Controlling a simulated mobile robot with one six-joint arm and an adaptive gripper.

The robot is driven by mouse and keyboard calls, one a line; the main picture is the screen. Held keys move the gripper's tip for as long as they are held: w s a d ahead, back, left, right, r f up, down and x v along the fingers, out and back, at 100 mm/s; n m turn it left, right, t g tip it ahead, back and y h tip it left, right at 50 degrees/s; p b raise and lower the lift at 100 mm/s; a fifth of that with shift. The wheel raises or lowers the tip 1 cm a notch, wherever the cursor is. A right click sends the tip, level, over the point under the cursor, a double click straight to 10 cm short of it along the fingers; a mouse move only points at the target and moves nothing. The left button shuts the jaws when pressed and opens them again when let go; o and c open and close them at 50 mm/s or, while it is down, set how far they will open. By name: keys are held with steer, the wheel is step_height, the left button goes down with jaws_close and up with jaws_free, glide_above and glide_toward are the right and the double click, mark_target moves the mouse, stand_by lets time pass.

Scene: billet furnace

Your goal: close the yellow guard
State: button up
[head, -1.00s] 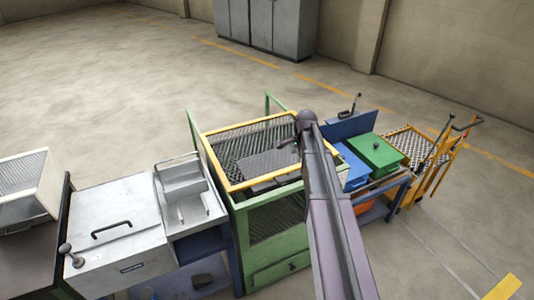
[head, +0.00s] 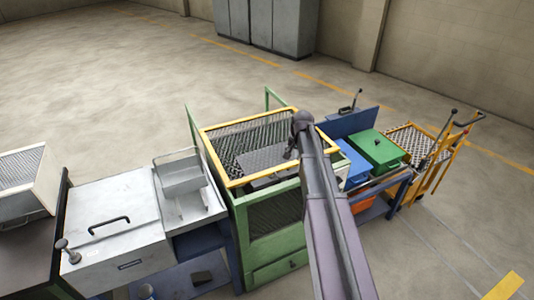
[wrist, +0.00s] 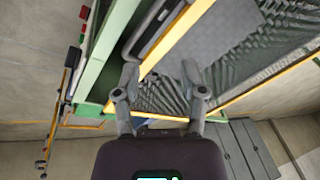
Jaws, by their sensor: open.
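The yellow guard (head: 236,183) is a yellow-edged frame with dark mesh at the top of the green machine frame (head: 262,222). A flat grey plate (head: 262,160) shows within its outline. In the head view my arm covers the guard's right front corner and most of my gripper. In the wrist view my gripper (wrist: 160,72) is open, with nothing held. A yellow bar of the guard (wrist: 172,38) runs diagonally past and between the fingertips in the picture. I cannot tell whether either finger touches it.
A grey-white lidded box (head: 118,225) and a metal tray unit (head: 192,205) stand left of the machine. A blue bench (head: 378,203) with a green box (head: 377,150) stands right, then a yellow trolley (head: 440,170).

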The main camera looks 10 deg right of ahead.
mark_target(267, 152)
steer(key=w+a+f+n+b, duration=0.1)
steer(key=w+f+n+b, duration=0.1)
steer(key=f+n+b, duration=0.35)
steer(key=w+a+f+n+b, duration=0.1)
steer(key=a+f+n+b, duration=0.1)
steer(key=f+n+b, duration=0.35)
steer(key=shift+m+t, duration=0.4)
steer(key=shift+m, duration=0.2)
steer(key=w+a, duration=0.1)
steer(key=w, duration=0.4)
steer(key=w+a+b, duration=0.1)
steer(key=w, duration=0.4)
steer(key=w+a+f, duration=0.1)
steer(key=w, duration=0.4)
steer(key=shift+w, duration=0.15)
stand_by(0.4)
stand_by(0.3)
steer(key=w+p+v, duration=0.1)
steer(key=p+v, duration=1.4)
steer(key=shift+w+r, duration=0.25)
steer(key=shift+r, duration=0.4)
stand_by(1.3)
stand_by(0.4)
